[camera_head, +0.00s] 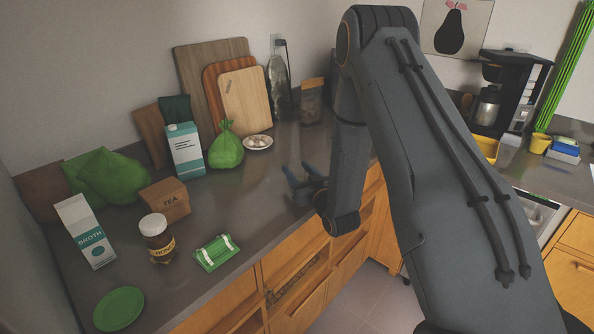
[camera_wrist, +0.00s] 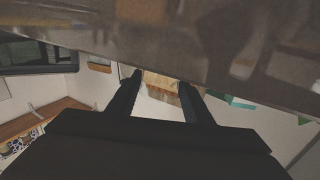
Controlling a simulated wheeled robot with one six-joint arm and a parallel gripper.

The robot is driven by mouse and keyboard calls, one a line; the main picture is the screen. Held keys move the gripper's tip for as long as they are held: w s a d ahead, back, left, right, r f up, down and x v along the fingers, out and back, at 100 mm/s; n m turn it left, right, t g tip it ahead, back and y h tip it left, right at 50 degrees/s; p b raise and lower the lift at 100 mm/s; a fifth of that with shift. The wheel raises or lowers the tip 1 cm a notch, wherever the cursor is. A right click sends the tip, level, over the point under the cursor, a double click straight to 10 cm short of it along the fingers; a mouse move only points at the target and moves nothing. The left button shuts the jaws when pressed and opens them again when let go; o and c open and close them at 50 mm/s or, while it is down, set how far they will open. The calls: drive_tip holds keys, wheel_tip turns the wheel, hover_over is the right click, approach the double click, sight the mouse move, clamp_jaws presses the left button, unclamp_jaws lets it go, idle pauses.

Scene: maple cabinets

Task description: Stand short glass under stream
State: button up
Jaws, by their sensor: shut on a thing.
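My gripper (camera_head: 303,177) is low over the dark counter, beyond the front edge of the cabinets. Its two fingers also show in the wrist view (camera_wrist: 162,82), held apart with a see-through gap. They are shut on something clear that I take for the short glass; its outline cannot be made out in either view. No other short glass is in sight. No tap or stream shows.
A plate of garlic (camera_head: 258,143), a green bag (camera_head: 226,148) and cutting boards (camera_head: 246,100) stand left of my gripper. A tea box (camera_head: 166,203), honey jar (camera_head: 157,240) and broth carton (camera_head: 85,232) are nearer. The counter (camera_head: 262,195) between is clear. My arm hides the middle right.

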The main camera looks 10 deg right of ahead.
drive_tip(key=shift+f, duration=0.2)
drive_tip(key=o, duration=1.1)
drive_tip(key=shift+r, duration=0.1)
